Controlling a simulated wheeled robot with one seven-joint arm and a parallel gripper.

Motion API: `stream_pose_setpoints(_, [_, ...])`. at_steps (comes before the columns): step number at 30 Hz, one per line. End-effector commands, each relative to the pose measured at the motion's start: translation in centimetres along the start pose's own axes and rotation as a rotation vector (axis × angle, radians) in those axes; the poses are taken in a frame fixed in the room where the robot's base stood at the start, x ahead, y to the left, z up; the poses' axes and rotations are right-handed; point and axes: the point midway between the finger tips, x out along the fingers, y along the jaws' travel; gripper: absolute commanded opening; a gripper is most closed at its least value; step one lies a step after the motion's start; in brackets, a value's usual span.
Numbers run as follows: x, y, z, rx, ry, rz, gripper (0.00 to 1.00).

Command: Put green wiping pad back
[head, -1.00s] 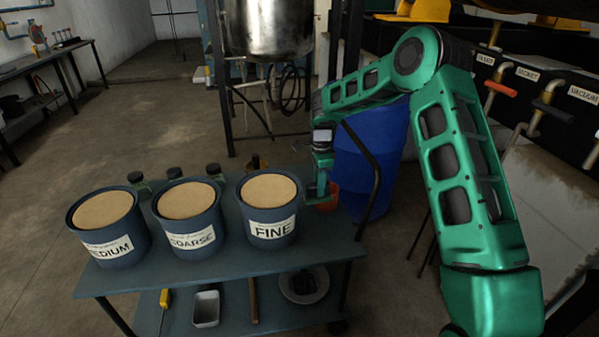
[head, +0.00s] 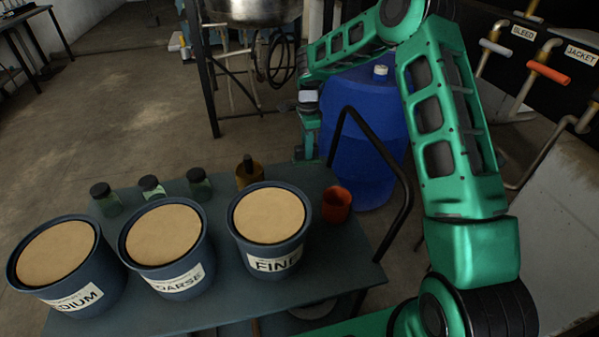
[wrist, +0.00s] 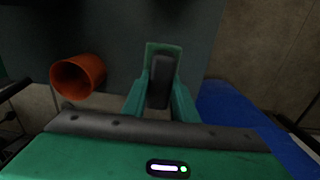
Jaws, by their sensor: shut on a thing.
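My gripper (wrist: 161,98) is shut on what looks like the green wiping pad (wrist: 152,47). Its green edge shows around a dark grey middle between the green fingers, and the rest of it is hidden. The pad cannot be made out clearly there.
The cart top (head: 330,255) carries three tubs, including the FINE tub (head: 268,215), several small bottles and an orange cup (head: 337,204). The cup also shows in the wrist view (wrist: 78,76). A blue drum (head: 365,150) and black cart handle (head: 385,150) stand right.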

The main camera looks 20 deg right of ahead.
Motion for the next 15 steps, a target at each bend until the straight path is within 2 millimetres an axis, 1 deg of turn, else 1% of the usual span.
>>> stream_pose_setpoints(2, [0.0,0.0,0.0,0.000,0.000,0.000,0.05])
stream_pose_setpoints(5, [0.5,0.1,0.0,0.000,0.000,0.001,0.05])
stream_pose_setpoints(8, [1.8,0.1,0.1,-0.002,-0.001,0.003,0.05])
stream_pose_setpoints(12, [4.3,0.1,0.5,-0.006,-0.002,0.004,0.05])
stream_pose_setpoints(15, [5.8,0.1,0.6,-0.007,-0.002,0.002,0.05])
